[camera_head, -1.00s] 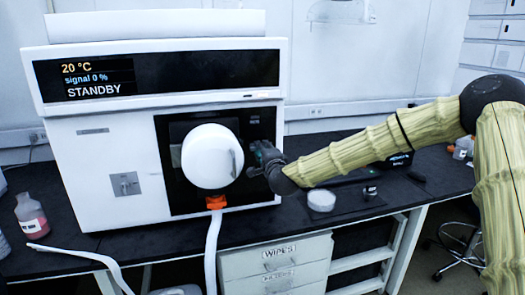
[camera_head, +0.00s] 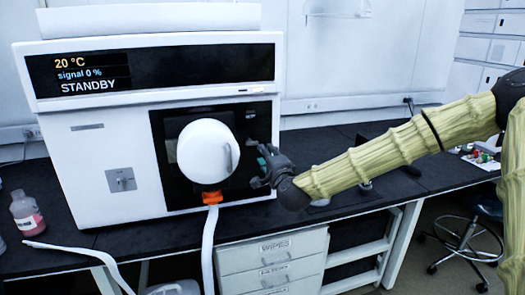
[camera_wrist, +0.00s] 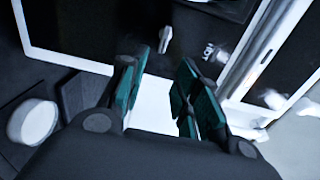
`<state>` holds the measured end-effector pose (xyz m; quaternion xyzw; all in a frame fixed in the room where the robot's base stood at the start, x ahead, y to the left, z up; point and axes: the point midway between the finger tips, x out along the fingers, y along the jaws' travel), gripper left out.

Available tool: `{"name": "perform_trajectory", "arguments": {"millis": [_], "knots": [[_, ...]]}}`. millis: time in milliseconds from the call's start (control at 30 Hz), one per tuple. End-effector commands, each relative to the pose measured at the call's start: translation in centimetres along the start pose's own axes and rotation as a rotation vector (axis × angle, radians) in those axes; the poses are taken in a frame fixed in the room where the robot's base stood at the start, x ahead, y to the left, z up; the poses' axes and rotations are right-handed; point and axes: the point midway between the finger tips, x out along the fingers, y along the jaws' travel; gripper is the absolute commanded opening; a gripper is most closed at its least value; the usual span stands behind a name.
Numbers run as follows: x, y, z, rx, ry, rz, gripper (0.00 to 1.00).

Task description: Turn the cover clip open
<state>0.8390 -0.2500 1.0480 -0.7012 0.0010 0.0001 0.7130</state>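The instrument's round white cover (camera_head: 208,150) sits closed-looking on its black front panel (camera_head: 185,125). A raised grip shows near the cover's right edge. In the wrist view a small pale lever (camera_wrist: 165,40) stands on the black panel, beyond my fingertips; it looks like the clip. I cannot make it out in the head view. My gripper (camera_head: 259,165) is to the right of the cover, apart from it. In the wrist view my gripper (camera_wrist: 162,85) has its teal-padded fingers spread with nothing between them.
An orange fitting (camera_head: 212,198) with a white hose (camera_head: 209,245) hangs below the cover. A bottle of pink liquid (camera_head: 27,213) stands at left on the dark bench (camera_head: 120,245). A round white container (camera_wrist: 33,122) lies at the left of the wrist view. Drawers (camera_head: 273,262) are below.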

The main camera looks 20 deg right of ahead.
Motion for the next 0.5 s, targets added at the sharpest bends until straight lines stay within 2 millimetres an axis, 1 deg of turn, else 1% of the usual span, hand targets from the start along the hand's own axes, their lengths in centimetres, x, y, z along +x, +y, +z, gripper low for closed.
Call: {"name": "perform_trajectory", "arguments": {"millis": [33,100,200,300,500], "knots": [[-0.7,0.0,0.0,0.001,0.000,0.000,0.32],[-1.4,0.0,0.0,0.000,-0.001,0.000,0.32],[-2.1,0.0,0.0,0.000,0.000,0.000,0.32],[-2.5,0.0,0.0,0.000,-0.001,0.000,0.32],[-2.6,0.0,0.0,0.000,0.000,0.000,0.32]]}}
